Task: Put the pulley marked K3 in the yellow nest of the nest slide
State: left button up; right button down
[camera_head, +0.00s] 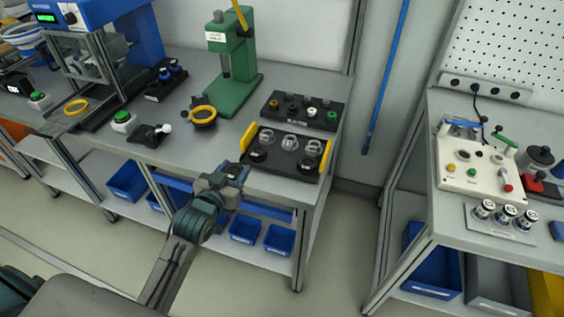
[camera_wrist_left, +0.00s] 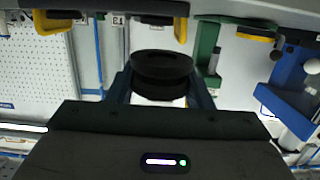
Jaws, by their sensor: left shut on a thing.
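My left gripper (camera_head: 229,176) is in front of the bench edge, just left of and nearer than the black tray with yellow handles (camera_head: 271,165). In the left wrist view it (camera_wrist_left: 160,88) is shut on a dark round pulley (camera_wrist_left: 161,68), held between the fingers. No K3 mark is readable on it, and the head view does not show it clearly. A yellow ring (camera_head: 76,107) lies on the dark slide under the blue machine and looks like the yellow nest. Another yellow-rimmed black round thing (camera_head: 203,116) sits before the green press. My right gripper is not in view.
The green press (camera_head: 236,95) stands behind the bench's middle. A black rack of small parts (camera_head: 305,110) stands behind the tray. Blue bins (camera_head: 279,238) sit below.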

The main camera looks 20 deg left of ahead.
pick_arm(q)
jog(key=w+d+p, duration=0.1)
jog(key=w+d, duration=0.1)
jog(key=w, duration=0.2)
jog(key=w+d+p, duration=0.1)
jog(key=w+d, duration=0.2)
jog(key=w, duration=0.1)
jog(key=w+d+f+p, duration=0.1)
jog(key=w+d, duration=0.2)
jog(key=w, duration=0.1)
jog(key=shift+f, duration=0.1)
jog(key=shift+w+d+f+p, duration=0.3)
jog(key=shift+w+f+p, duration=0.05)
jog(key=shift+f+p, duration=0.2)
jog(key=shift+w+d+f+p, duration=0.25)
jog(key=shift+w+f+p, duration=0.05)
jog(key=shift+f+p, duration=0.25)
jog(key=shift+f, duration=0.55)
jog(key=shift+a, duration=0.1)
jog(key=shift+f, duration=0.1)
jog(key=shift+f, duration=0.15)
jog(key=o, duration=1.1)
jog(key=shift+c, duration=0.2)
